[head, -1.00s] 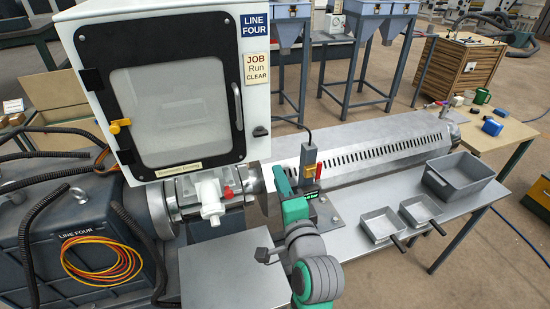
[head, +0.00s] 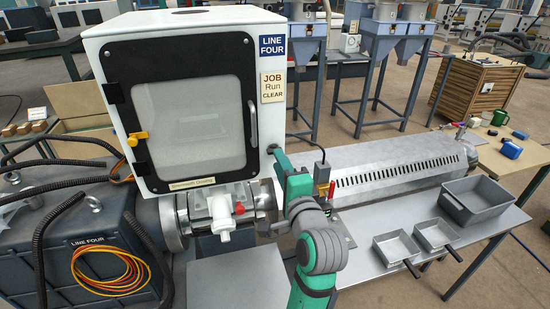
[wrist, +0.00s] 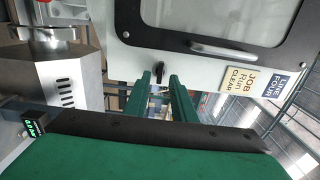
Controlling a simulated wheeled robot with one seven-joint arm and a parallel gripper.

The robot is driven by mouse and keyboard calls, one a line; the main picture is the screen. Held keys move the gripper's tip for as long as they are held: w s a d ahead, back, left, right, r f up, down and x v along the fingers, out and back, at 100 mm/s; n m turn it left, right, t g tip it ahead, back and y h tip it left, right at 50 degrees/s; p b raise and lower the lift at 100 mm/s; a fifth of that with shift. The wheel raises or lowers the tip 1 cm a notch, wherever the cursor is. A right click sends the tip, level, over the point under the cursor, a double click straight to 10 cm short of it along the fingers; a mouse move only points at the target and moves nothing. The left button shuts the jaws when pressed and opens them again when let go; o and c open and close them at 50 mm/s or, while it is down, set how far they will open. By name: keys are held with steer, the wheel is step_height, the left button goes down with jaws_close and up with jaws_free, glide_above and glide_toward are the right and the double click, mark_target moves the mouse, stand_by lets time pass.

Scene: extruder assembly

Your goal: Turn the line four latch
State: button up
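The line four cabinet (head: 103,60) is white with a dark-framed window door and a "LINE FOUR" sign. A small black turn latch (wrist: 157,72) sits on its lower front, beside the door handle's end. In the head view the latch (head: 271,148) is mostly hidden by my gripper (head: 277,152). In the wrist view my gripper (wrist: 160,77) is open, with its two green fingers pointing at the cabinet and the latch seen between the tips. Contact cannot be told.
A white fitting (head: 221,216) with a red knob is below the cabinet. A perforated metal barrel (head: 390,158) runs to the right. A grey bin (head: 483,202) and two shallow pans (head: 397,247) stand on the bench. A door handle (wrist: 222,49) is near the fingers.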

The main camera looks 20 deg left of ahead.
steer(key=shift+x, duration=1.35)
steer(key=shift+w, duration=0.2)
jaws_close()
